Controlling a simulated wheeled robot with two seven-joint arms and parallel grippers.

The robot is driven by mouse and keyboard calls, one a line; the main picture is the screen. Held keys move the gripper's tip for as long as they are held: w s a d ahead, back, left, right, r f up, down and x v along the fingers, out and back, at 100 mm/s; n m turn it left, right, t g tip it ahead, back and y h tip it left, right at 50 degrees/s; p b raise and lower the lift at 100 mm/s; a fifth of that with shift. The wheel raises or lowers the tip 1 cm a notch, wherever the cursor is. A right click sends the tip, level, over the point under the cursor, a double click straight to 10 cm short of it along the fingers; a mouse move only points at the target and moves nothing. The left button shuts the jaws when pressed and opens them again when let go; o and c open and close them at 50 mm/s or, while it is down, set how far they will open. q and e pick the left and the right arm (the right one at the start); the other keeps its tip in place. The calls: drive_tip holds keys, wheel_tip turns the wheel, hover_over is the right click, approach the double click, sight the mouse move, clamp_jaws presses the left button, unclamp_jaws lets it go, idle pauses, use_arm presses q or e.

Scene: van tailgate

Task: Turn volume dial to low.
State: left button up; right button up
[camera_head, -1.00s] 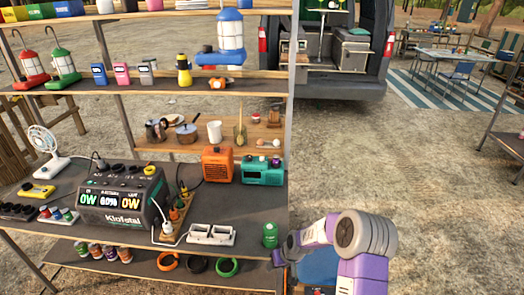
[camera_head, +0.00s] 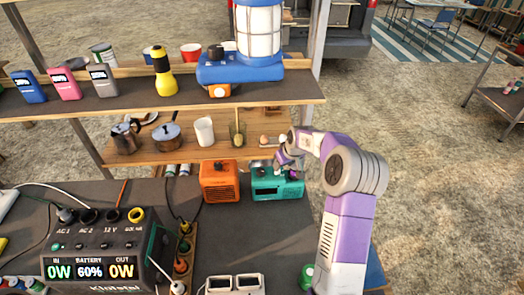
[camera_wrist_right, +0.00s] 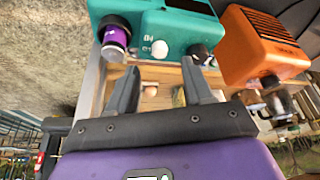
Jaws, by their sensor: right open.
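A teal radio (camera_head: 262,187) stands on the dark table, right of an orange radio (camera_head: 219,181). My right gripper (camera_head: 285,172) is at the teal radio's right part and hides some of its top and front. In the right wrist view, the teal radio (camera_wrist_right: 177,20) appears upside down at the top. A black knob (camera_wrist_right: 201,53) and a small white knob (camera_wrist_right: 160,49) show on it. My right gripper (camera_wrist_right: 160,70) is open and empty, its fingers pointing towards these knobs. I see no clear contact. I cannot read the dial's setting. My left gripper is not in view.
The orange radio (camera_wrist_right: 262,45) is close beside the teal one. A shelf (camera_head: 130,110) with a lantern hangs above.

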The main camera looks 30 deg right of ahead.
drive_tip(key=shift+w+d+f, duration=0.15)
drive_tip(key=shift+w+f, duration=0.15)
drive_tip(key=shift+w, duration=0.4)
drive_tip(key=shift+s+x, duration=0.1)
drive_tip(key=shift+x, duration=1.45)
drive_tip(key=shift+s+x, duration=0.15)
drive_tip(key=shift+x, duration=1.45)
drive_tip(key=shift+f, duration=0.1)
drive_tip(key=shift+b, duration=0.3)
clamp_jaws()
